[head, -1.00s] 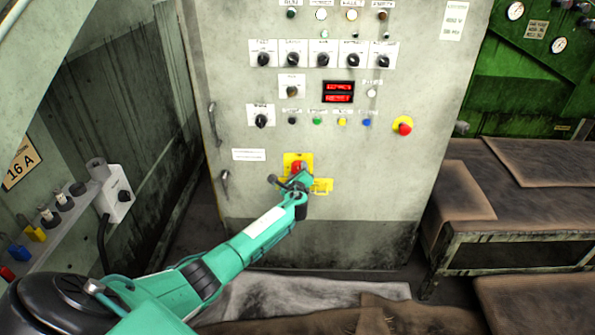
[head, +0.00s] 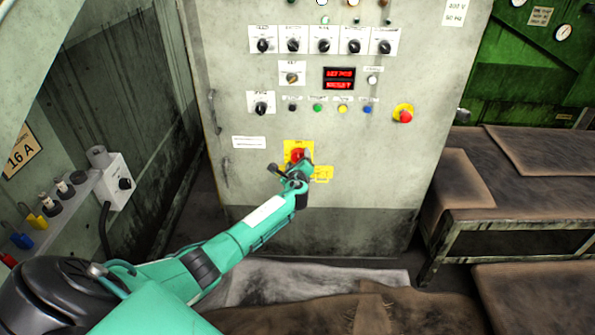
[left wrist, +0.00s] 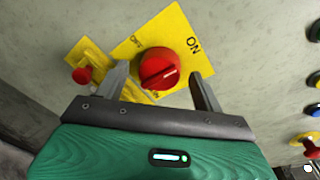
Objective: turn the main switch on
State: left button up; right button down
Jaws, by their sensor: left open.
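The main switch is a red rotary knob (left wrist: 159,69) on a yellow plate (left wrist: 190,38) marked ON, on the front of the grey cabinet. In the head view the red knob (head: 297,156) shows just above my left gripper (head: 291,169), and part of the yellow plate (head: 290,147) is visible around it. In the left wrist view my open left gripper (left wrist: 160,85) has one finger on each side of the knob, with gaps between fingers and knob. Whether the fingertips reach its depth is hard to tell. My right gripper is not in view.
A smaller yellow piece with a red knob (left wrist: 82,75) sits beside the switch plate. A red emergency button (head: 404,116) is on the cabinet (head: 360,190) at right. Rows of selector switches and a red display (head: 338,79) are above. A brown-topped bench (head: 500,200) stands at right.

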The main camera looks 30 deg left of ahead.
pick_arm(q)
jog(key=p+v, duration=0.1)
jog(key=v, duration=1.2)
jog(key=shift+p, duration=0.4)
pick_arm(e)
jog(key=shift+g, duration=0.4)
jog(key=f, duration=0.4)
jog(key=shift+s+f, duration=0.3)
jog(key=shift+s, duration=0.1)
pick_arm(q)
jog(key=shift+s, duration=0.15)
